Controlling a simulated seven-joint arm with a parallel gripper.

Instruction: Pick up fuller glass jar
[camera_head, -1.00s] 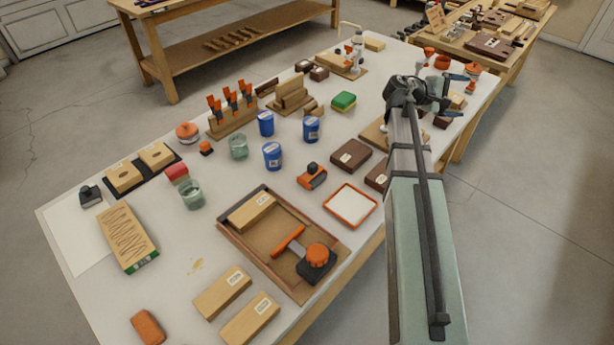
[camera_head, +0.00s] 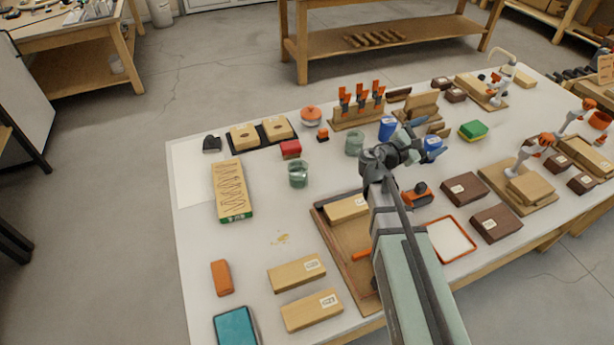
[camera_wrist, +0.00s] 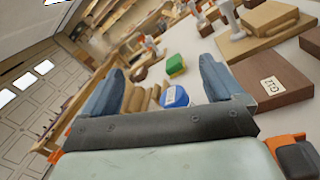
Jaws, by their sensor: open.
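Two greenish glass jars stand upright on the white bench, left of my gripper in the head view. The farther jar (camera_head: 354,143) is near the clamp rack; the nearer jar (camera_head: 298,174) is close to a red block. Both hold something, but I cannot tell for sure which is fuller. My gripper (camera_head: 430,137) is open and empty, to the right of both jars and over the blue cups. In the wrist view, its two blue-grey fingers (camera_wrist: 165,72) are spread wide, with a blue cup (camera_wrist: 174,97) seen between them. The wrist view shows neither jar.
Blue cups (camera_head: 388,129) stand right of the farther jar. The clamp rack (camera_head: 358,113) is behind it. A red block (camera_head: 290,148) sits behind the nearer jar. A wooden tray (camera_head: 333,239) is in front, partly hidden by my arm.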

